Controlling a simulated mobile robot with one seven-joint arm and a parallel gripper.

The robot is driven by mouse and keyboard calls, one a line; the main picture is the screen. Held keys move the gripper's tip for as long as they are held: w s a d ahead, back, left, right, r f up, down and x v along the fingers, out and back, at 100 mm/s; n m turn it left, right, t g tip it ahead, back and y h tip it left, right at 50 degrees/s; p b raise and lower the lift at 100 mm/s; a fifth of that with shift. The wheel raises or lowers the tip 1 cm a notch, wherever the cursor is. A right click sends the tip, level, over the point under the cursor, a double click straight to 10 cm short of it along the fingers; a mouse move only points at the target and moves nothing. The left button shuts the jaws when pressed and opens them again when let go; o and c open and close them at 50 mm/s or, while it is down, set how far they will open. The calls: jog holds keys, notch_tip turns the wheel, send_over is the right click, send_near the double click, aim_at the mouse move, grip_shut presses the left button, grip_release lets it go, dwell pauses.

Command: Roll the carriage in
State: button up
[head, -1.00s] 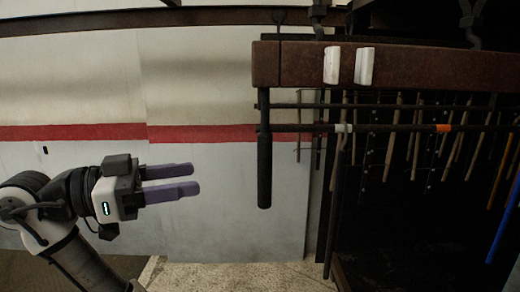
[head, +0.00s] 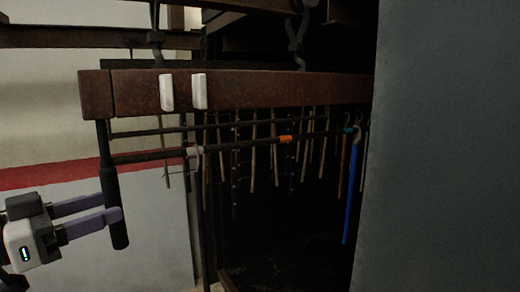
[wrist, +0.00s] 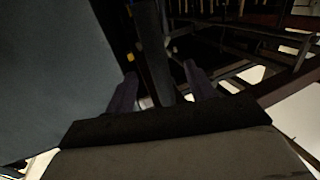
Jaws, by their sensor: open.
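A rusty brown beam (head: 270,91) with two white blocks (head: 183,91) runs across the head view. A dark vertical handle (head: 107,150) hangs at its left end, joined to dark horizontal bars (head: 240,145) with an orange band; which part is the carriage is unclear. My gripper (head: 110,208) is open at the handle's lower part. The near purple finger crosses in front of the handle and the far one goes behind it. In the wrist view a dark bar (wrist: 153,50), likely the handle, stands between the spread fingers.
Several thin rods (head: 254,150) and a blue rod (head: 350,195) hang in the dark bay behind. A large grey panel (head: 450,150) closes off the right side. A pale wall with a red stripe (head: 45,173) is at the left.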

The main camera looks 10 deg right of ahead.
jog(key=shift+b+x, duration=0.35)
jog(key=shift+x, duration=1.1)
jog(key=shift+c, duration=0.3)
grip_shut()
